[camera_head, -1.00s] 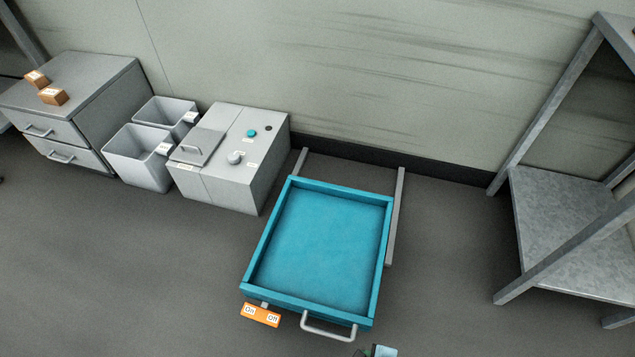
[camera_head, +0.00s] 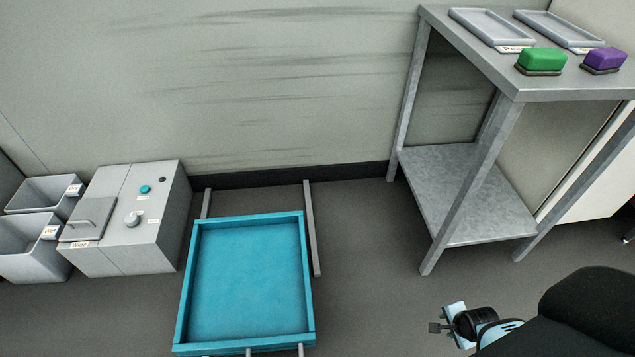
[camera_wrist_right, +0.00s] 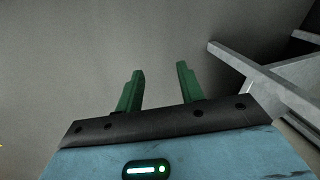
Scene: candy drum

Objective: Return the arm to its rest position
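My right arm comes in at the lower right of the head view, with its light-blue gripper (camera_head: 452,326) over the floor, right of the blue tray-like drawer. In the right wrist view the two green fingers of this gripper (camera_wrist_right: 160,75) stand apart with nothing between them; only grey floor and a metal table frame show beyond. My left gripper is in neither view.
The blue drawer (camera_head: 250,348) on two rails stands open at lower centre. A grey machine (camera_head: 150,225) and two bins (camera_head: 35,232) are at left. A metal table (camera_head: 560,88) at right bears two trays, a green block (camera_head: 542,58) and a purple block (camera_head: 605,58). Floor between drawer and table is clear.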

